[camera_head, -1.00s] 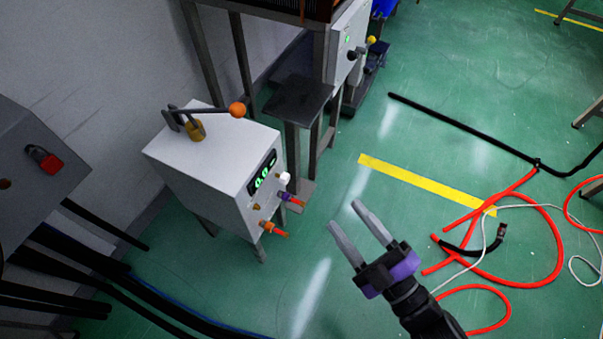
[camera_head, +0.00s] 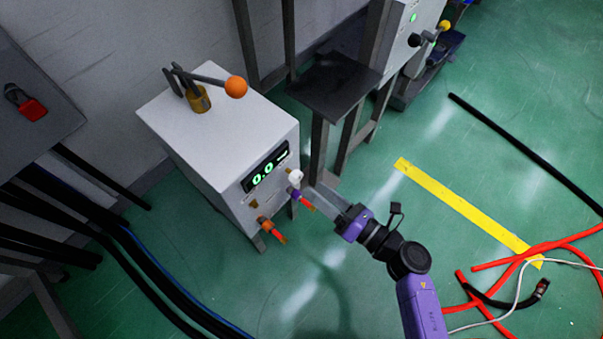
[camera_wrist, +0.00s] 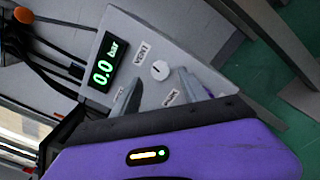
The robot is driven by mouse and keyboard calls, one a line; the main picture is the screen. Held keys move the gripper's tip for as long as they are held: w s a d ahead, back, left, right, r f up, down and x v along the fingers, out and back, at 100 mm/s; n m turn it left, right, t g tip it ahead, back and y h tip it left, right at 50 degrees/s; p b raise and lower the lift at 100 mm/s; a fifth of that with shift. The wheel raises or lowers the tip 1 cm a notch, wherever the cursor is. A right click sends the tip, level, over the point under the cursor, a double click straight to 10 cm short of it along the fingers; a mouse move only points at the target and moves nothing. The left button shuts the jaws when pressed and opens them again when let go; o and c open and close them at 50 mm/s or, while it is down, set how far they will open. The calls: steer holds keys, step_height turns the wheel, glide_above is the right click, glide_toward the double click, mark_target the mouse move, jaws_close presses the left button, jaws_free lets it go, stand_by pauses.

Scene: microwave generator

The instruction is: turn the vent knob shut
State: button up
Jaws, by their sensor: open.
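The vent knob (camera_head: 296,178) is a small white round knob on the front of a white box, beside the green display. In the wrist view the knob (camera_wrist: 160,70) shows a dark slot line, and a VENT label sits beside it. My gripper (camera_head: 322,194) is open and empty, its fingers pointing at the box front close to the knob. In the wrist view the fingertips (camera_wrist: 157,80) appear on either side of the knob, a little below it in the picture. I cannot tell whether they touch it.
The display (camera_head: 265,168) reads 0.0 bar. A purple-collared red fitting (camera_head: 302,199) sits just below the knob, an orange one (camera_head: 271,229) lower left. An orange-balled lever (camera_head: 236,87) tops the box. A dark stand (camera_head: 334,85) is close behind. Red hoses lie right.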

mark_target(300, 178)
steer(key=b+x, duration=0.1)
steer(key=x, duration=0.5)
steer(key=shift+w+a, duration=0.15)
steer(key=shift+a, duration=0.15)
jaws_close()
